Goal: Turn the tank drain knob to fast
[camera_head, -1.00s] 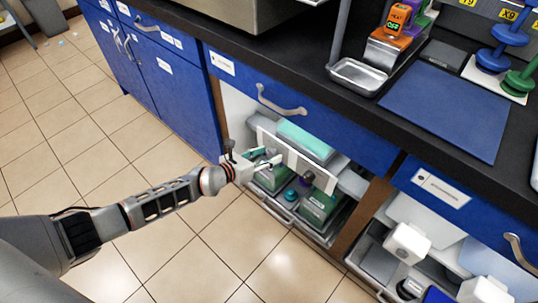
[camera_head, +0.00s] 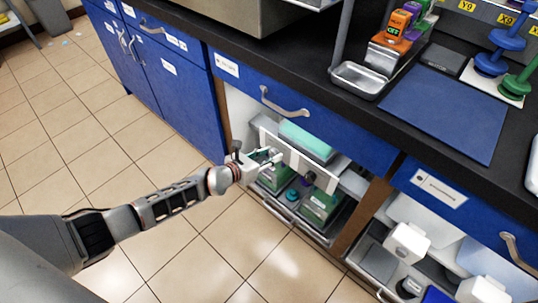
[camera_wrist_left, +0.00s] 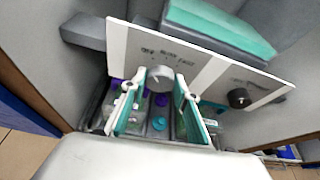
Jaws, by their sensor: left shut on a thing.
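A white panel (camera_head: 317,178) stands inside the open lower bay of the blue bench. In the left wrist view the panel (camera_wrist_left: 213,72) carries a light grey round knob (camera_wrist_left: 160,75) with small lettering above it, in which FAST seems to show at the right. A dark knob (camera_wrist_left: 239,98) sits farther right on the panel and also shows in the head view (camera_head: 310,177). My left gripper (camera_head: 271,157) is at the panel's left part. In the wrist view its fingers (camera_wrist_left: 160,88) are shut on the grey knob, one on each side. The knob's pointer direction cannot be told.
A teal-topped box (camera_head: 306,138) sits behind the panel. Green-sided containers (camera_head: 320,203) and a teal round cap (camera_head: 292,194) are below it. A blue drawer (camera_head: 300,108) with a handle overhangs the bay. The tiled floor (camera_head: 150,260) in front is clear.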

